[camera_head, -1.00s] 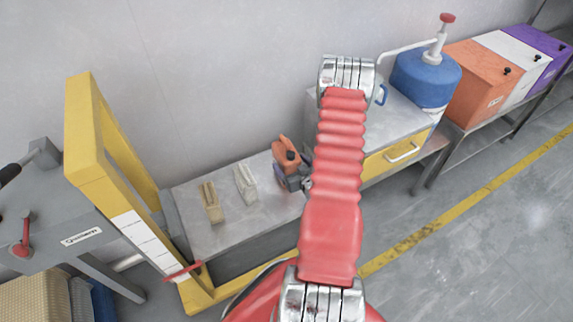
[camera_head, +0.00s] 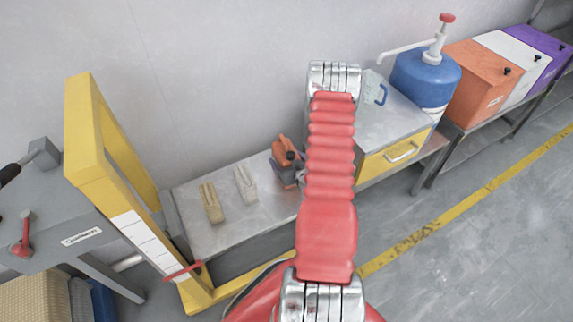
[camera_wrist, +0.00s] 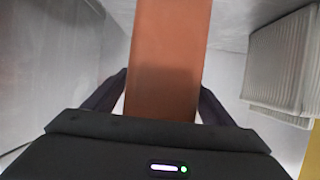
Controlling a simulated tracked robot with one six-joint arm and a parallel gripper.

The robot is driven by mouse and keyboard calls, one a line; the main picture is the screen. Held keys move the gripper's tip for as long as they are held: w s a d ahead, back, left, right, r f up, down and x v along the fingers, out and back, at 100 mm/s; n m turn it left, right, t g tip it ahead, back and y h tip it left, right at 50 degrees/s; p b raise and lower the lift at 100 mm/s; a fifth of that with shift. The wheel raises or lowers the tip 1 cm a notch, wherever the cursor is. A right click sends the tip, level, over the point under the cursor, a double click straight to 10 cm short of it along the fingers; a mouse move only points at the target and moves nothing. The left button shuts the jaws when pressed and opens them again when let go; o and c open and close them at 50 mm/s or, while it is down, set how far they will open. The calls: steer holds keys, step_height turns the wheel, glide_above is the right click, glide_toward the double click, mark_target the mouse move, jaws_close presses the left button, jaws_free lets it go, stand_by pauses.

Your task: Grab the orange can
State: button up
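In the wrist view the can (camera_wrist: 168,60) fills the middle, directly in front of the palm. My gripper (camera_wrist: 164,90) has one dark finger along each side of the can. The fingertips appear right at the can's edges, but whether they press on it cannot be told. In the head view the gripper is mostly hidden behind my arm.
Tan (camera_head: 211,202) and pale (camera_head: 245,184) blocky items stand left of the can on the metal table (camera_head: 232,235). A yellow frame (camera_head: 85,150) borders the left. A cabinet with a yellow drawer (camera_head: 398,153) stands to the right, below a blue pump container (camera_head: 425,78).

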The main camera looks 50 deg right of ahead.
mark_target(284, 139)
steer(key=c, duration=1.5)
steer(key=shift+r, duration=0.2)
steer(key=shift+r, duration=4.9)
